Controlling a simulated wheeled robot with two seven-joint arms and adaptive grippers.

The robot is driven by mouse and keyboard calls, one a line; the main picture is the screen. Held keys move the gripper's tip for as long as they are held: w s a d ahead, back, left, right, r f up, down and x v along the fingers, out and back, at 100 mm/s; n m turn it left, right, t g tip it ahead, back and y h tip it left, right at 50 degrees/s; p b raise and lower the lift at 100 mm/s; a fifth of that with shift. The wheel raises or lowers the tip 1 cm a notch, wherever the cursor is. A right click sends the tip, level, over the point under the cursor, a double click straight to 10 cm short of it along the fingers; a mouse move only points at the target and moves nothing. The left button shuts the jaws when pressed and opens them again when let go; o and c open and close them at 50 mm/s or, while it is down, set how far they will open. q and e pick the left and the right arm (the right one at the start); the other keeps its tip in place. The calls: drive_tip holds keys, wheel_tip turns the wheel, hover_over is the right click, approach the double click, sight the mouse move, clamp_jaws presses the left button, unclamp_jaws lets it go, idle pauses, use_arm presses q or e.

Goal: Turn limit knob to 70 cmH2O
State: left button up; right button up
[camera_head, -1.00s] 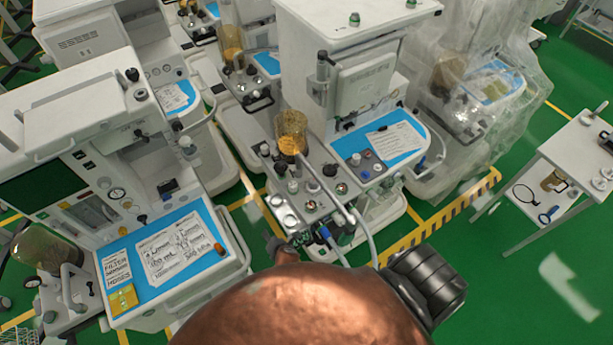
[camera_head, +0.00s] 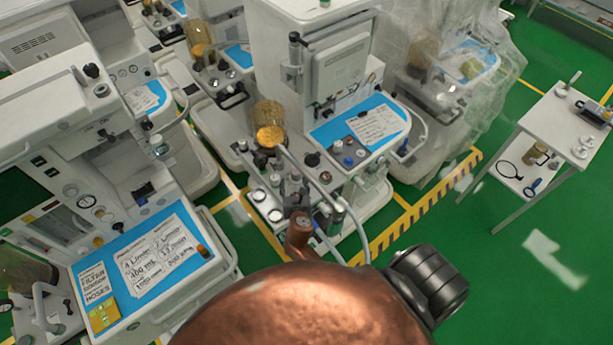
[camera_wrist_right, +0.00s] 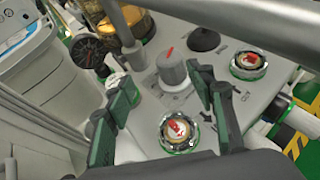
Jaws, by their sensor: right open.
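The grey limit knob (camera_wrist_right: 172,70) with a red line on top stands on the light grey panel (camera_wrist_right: 185,105) in the right wrist view. My right gripper (camera_wrist_right: 169,90) is open, with one dark green finger pad to the left and one to the right, on the near side of the knob. I cannot tell whether either pad touches it. In the head view my right gripper (camera_head: 295,190) is over the cart's small control shelf, and I cannot make out the knob there. The knob's scale is not readable. My left gripper is not in view.
Round dials with red marks (camera_wrist_right: 248,62) and (camera_wrist_right: 178,130) and a black knob (camera_wrist_right: 203,39) sit close by. A grey tube (camera_wrist_right: 270,18) crosses above. An amber canister (camera_head: 269,125) stands behind the shelf.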

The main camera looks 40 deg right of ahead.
sight(296, 173)
drive_tip(key=shift+s+d, duration=0.1)
drive_tip(key=shift+d, duration=0.5)
drive_tip(key=shift+w+d+f, duration=0.1)
drive_tip(key=shift+w+d, duration=0.15)
drive_tip(key=b+x, duration=0.1)
drive_tip(key=x, duration=0.6)
drive_tip(key=shift+s, duration=0.1)
drive_tip(key=c, duration=1.2)
drive_tip(key=shift+h, duration=0.4)
